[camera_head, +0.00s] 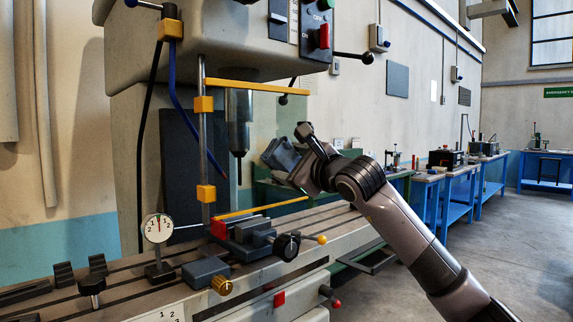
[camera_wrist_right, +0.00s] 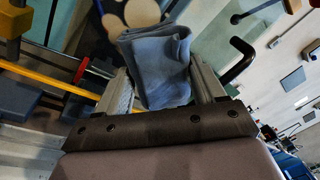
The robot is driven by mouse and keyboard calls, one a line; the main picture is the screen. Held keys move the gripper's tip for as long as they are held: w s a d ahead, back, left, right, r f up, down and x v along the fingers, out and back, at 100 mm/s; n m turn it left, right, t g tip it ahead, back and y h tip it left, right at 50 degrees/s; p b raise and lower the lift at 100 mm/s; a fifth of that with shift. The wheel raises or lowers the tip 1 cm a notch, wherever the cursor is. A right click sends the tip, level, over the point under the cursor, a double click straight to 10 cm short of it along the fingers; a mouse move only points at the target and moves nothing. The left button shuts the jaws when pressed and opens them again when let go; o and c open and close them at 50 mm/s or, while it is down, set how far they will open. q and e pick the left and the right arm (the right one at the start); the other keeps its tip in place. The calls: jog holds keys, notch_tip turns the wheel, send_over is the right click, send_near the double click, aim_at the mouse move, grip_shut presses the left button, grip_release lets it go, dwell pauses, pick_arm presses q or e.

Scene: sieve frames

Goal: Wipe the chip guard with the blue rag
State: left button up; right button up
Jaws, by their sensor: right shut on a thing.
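The chip guard is a clear panel with a yellow top edge (camera_head: 258,87) and a yellow bottom edge (camera_head: 262,207), hung on an upright post beside the drill spindle. A yellow bar of it also seems to show at the left of the right wrist view (camera_wrist_right: 50,79). My right gripper (camera_head: 297,154) is shut on the folded blue rag (camera_head: 279,154), which also shows between the two fingers in the right wrist view (camera_wrist_right: 161,62). The rag is near the right side of the guard; I cannot tell whether they touch. My left gripper is not in view.
Below the guard, a vise (camera_head: 246,232) with red jaws sits on the slotted machine table (camera_head: 330,222). A dial gauge (camera_head: 158,228) stands to its left. The machine head (camera_head: 215,45) overhangs the guard. Blue workbenches (camera_head: 425,200) line the right wall, with open floor in front.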

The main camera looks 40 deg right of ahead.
jog(key=shift+r+p, duration=0.8)
jog(key=shift+r, duration=0.25)
jog(key=shift+a+f, duration=0.1)
jog(key=shift+a, duration=0.65)
jog(key=shift+s+a+b, duration=0.2)
jog(key=shift+a+b, duration=0.15)
jog(key=shift+a, duration=1.3)
jog(key=shift+s+a+b, duration=0.15)
jog(key=shift+a+b, duration=0.2)
jog(key=shift+a, duration=1.3)
jog(key=shift+r+p, duration=0.8)
jog(key=shift+r, duration=0.35)
jog(key=shift+w+d+f+b, duration=0.15)
jog(key=shift+d+b, duration=0.2)
jog(key=shift+d, duration=0.9)
jog(key=shift+w+d, duration=0.15)
jog(key=shift+d, duration=1.3)
jog(key=shift+w+d, duration=0.1)
jog(key=shift+d, duration=1.3)
jog(key=shift+s, duration=0.1)
